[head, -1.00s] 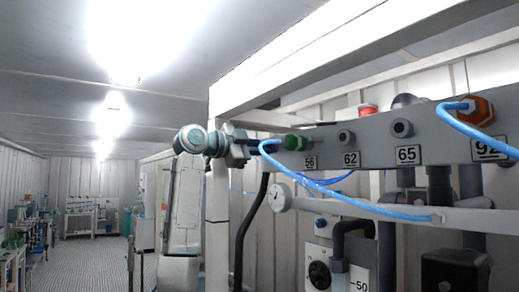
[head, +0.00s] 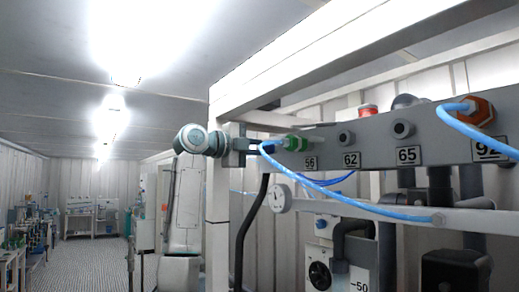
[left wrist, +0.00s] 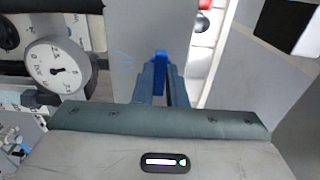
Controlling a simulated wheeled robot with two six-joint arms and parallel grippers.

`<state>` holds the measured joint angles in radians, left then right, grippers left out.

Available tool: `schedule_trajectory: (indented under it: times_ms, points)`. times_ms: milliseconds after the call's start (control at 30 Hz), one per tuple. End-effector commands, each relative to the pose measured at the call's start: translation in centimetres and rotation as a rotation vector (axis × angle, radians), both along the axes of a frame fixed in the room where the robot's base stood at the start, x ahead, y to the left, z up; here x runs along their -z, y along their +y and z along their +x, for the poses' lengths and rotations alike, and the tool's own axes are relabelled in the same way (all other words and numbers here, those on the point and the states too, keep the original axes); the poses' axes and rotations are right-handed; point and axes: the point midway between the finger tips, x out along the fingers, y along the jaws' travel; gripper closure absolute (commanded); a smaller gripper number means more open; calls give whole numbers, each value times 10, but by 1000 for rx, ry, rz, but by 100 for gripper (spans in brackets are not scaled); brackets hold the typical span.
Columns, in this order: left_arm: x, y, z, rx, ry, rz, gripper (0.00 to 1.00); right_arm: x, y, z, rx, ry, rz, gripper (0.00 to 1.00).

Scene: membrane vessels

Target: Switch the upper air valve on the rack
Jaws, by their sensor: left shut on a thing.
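The rack's grey panel (head: 380,148) carries a row of fittings over numbered labels. A green valve fitting (head: 297,143) is at its left end, above label 56. My left gripper (head: 268,146) comes in from the left and is at this fitting. In the left wrist view, its fingers (left wrist: 161,74) are shut on a small blue valve handle (left wrist: 160,57), close to the grey panel. The fingers hide part of the handle. My right gripper is not in view.
A light blue hose (head: 345,203) runs from beside the gripper down to the right across a white rail. A gauge (head: 279,198) and a black hose (head: 245,235) are below. The white rack post (head: 218,215) stands close to my left arm. Another blue hose leaves an orange fitting (head: 477,110).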

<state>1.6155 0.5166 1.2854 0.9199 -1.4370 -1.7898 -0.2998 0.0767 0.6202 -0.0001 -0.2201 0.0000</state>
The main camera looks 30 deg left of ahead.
Motion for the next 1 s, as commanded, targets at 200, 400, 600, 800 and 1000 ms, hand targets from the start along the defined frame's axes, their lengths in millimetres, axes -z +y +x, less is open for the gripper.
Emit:
schedule_trajectory:
  times_ms: [200,400,600,800,1000]
  points:
    - [0,0,0,0,-3,6,100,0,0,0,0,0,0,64]
    - [0,0,0,0,-2,7,86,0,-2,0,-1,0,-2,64]
    - [0,0,0,0,-1,6,66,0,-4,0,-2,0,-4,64]
    - [1,0,-1,0,-2,5,66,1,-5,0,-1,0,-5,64]
    - [4,10,-22,-2,-5,4,66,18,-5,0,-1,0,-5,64]
